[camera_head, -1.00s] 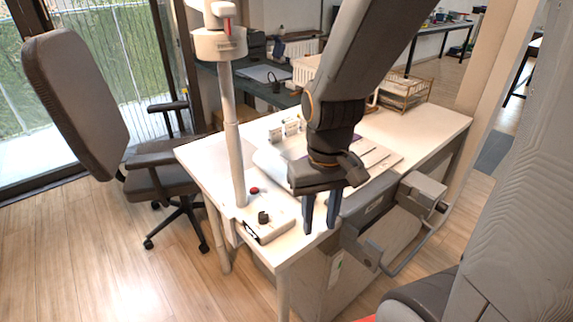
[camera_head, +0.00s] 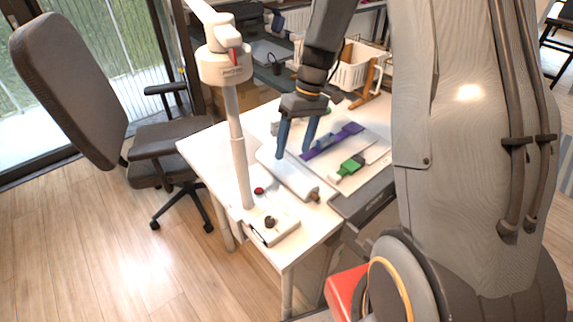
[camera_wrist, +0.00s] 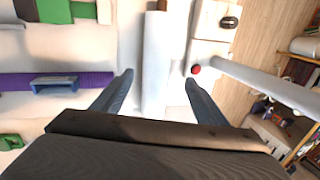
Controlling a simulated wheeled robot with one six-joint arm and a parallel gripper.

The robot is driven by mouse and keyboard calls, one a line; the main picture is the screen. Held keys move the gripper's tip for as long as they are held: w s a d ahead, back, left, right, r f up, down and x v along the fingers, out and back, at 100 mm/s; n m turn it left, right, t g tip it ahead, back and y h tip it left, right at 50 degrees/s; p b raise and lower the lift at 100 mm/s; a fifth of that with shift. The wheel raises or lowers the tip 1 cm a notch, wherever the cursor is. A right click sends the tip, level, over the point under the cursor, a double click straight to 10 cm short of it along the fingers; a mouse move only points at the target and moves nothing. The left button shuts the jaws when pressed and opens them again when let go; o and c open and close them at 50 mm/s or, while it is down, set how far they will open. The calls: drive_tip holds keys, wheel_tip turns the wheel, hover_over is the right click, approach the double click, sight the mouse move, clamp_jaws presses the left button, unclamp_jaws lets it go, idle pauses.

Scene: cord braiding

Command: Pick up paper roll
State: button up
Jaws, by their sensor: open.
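The paper roll (camera_head: 290,178) is a white cylinder with a brown end, lying on the white table. In the wrist view the paper roll (camera_wrist: 155,62) runs up the middle, in line with the gap between my fingers. My gripper (camera_head: 294,155) is open and empty, with its blue-grey fingers pointing down over the far part of the roll. In the wrist view my gripper (camera_wrist: 158,80) has one finger to each side of the roll. I cannot tell how high the fingertips are above the table.
A white pole stand (camera_head: 239,150) with a base and knobs stands just left of the roll. A purple strip (camera_head: 340,139) and a green tool (camera_head: 352,165) lie on the board to the right. A white basket (camera_head: 352,72) stands behind. An office chair (camera_head: 160,150) is at left.

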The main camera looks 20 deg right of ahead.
sight(288, 164)
drive_tip(key=shift+w+p+x, duration=0.25)
drive_tip(key=shift+p+x, duration=0.35)
drive_tip(key=shift+x, duration=0.7)
drive_tip(key=shift+w+p+x, duration=0.3)
drive_tip(key=shift+p+x, duration=0.35)
drive_tip(key=shift+x, duration=0.65)
drive_tip(key=shift+w+p+x, duration=0.25)
drive_tip(key=shift+p+x, duration=0.35)
drive_tip(key=shift+x, duration=0.7)
drive_tip(key=shift+d+f, duration=0.15)
drive_tip(key=c, duration=1.4)
